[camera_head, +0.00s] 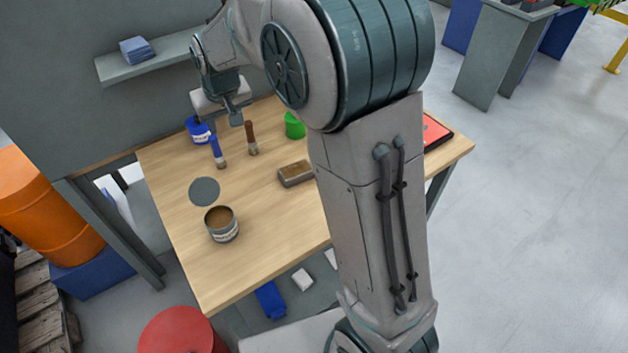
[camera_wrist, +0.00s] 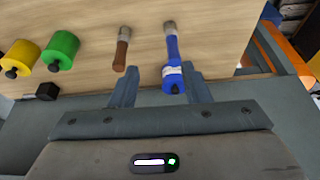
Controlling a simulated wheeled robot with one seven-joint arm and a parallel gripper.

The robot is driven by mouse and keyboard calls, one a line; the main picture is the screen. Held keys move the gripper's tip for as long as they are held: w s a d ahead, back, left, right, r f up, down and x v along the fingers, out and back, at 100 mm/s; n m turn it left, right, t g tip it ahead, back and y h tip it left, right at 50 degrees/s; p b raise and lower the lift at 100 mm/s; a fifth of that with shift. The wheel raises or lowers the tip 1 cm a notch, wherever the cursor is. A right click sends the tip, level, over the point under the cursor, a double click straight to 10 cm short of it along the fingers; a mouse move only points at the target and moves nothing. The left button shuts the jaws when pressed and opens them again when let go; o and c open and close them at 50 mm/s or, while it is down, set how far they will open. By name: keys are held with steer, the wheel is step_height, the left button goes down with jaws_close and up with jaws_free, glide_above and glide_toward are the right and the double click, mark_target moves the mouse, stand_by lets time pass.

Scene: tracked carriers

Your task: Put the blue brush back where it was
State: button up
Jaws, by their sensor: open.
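The blue brush (camera_head: 214,147) lies on the wooden table, with its ferrule end toward the front. In the wrist view its blue handle (camera_wrist: 172,47) points down the picture toward a blue pot (camera_wrist: 173,80) with a pale label. The blue pot also shows in the head view (camera_head: 197,130), just behind the brush. My gripper (camera_head: 231,112) is open and empty, above the back of the table. In the wrist view its fingers (camera_wrist: 161,78) stand on either side of the blue pot, and the brush lies beyond the fingertips. I cannot tell the height above the table.
A brown-handled brush (camera_head: 250,137) lies right of the blue one. A green pot (camera_head: 294,125), brown block (camera_head: 295,173), grey disc (camera_head: 204,191) and open can (camera_head: 221,224) are on the table. A yellow pot (camera_wrist: 20,57) shows in the wrist view. A shelf (camera_head: 160,58) is behind.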

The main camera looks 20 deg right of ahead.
steer(key=s+d+m, duration=0.1)
steer(key=s+d, duration=0.3)
steer(key=s, duration=0.5)
steer(key=s+d+m, duration=0.1)
steer(key=s+d, duration=0.4)
steer(key=s, duration=0.4)
steer(key=s+d+r+m+g+h, duration=0.1)
steer(key=s+d, duration=0.4)
steer(key=s, duration=0.4)
steer(key=shift+s, duration=0.4)
steer(key=shift+d+r, duration=0.1)
